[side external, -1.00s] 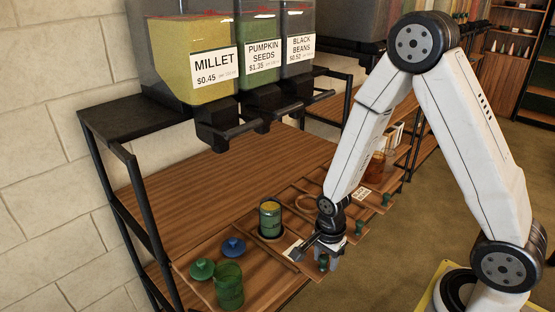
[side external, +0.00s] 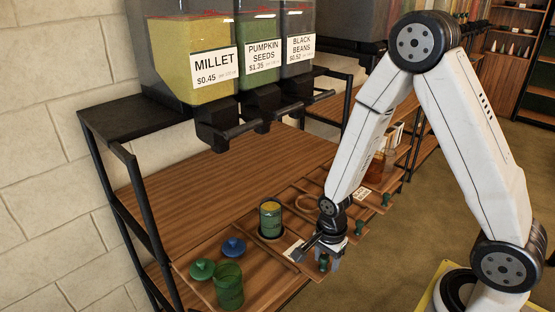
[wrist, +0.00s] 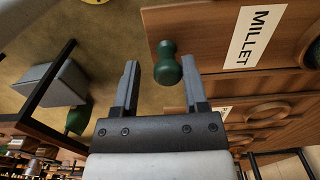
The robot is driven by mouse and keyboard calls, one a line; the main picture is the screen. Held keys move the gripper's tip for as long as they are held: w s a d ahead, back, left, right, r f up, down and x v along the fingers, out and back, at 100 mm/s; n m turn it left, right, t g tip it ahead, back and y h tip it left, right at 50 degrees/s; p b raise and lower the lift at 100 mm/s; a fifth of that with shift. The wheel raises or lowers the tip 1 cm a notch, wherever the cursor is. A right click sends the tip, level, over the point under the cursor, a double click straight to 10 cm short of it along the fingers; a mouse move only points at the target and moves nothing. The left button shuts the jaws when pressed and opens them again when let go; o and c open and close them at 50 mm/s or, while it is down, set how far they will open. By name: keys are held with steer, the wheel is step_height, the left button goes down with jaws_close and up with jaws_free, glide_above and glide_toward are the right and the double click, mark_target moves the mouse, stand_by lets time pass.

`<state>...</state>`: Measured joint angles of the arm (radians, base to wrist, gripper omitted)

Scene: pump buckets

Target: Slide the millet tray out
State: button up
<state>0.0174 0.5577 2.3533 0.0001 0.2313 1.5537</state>
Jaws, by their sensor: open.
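The millet tray is a flat wooden board with a white MILLET label (wrist: 254,37); in the side view the tray (side external: 281,259) lies in the rack's front row. Its round green knob (wrist: 167,63) stands at its front edge and also shows in the side view (side external: 323,262). My gripper (wrist: 160,68) is open, with its fingertips on either side of the knob; I cannot tell whether either finger touches it. A green jar with yellow filling (side external: 270,220) stands upright in a dark ring on the tray. Its side partly shows in the wrist view (wrist: 314,55).
Neighbouring trays with green knobs (side external: 359,228) continue to the right. A green cup (side external: 229,286), a green lid (side external: 202,269) and a blue lid (side external: 233,247) stand left of the jar. Bulk dispensers (side external: 205,70) hang above the rack. Open floor (side external: 400,270) lies in front.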

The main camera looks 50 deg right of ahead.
steer(key=shift+w, duration=0.2)
stand_by(0.3)
steer(key=shift+r, duration=3.5)
steer(key=n, duration=0.1)
steer(key=r+n, duration=0.1)
steer(key=n, duration=0.1)
steer(key=r+n, duration=0.1)
steer(key=n, duration=0.1)
steer(key=shift+s+t, duration=0.2)
steer(key=shift+t, duration=0.2)
steer(key=r+n, duration=0.1)
steer(key=n, duration=0.3)
steer(key=s+r+n+t, duration=0.1)
steer(key=n, duration=0.3)
steer(key=r+n, duration=0.1)
steer(key=n, duration=0.4)
steer(key=shift+s+a+r+t, duration=0.25)
steer(key=shift+s+t, duration=0.05)
steer(key=shift+t, duration=0.1)
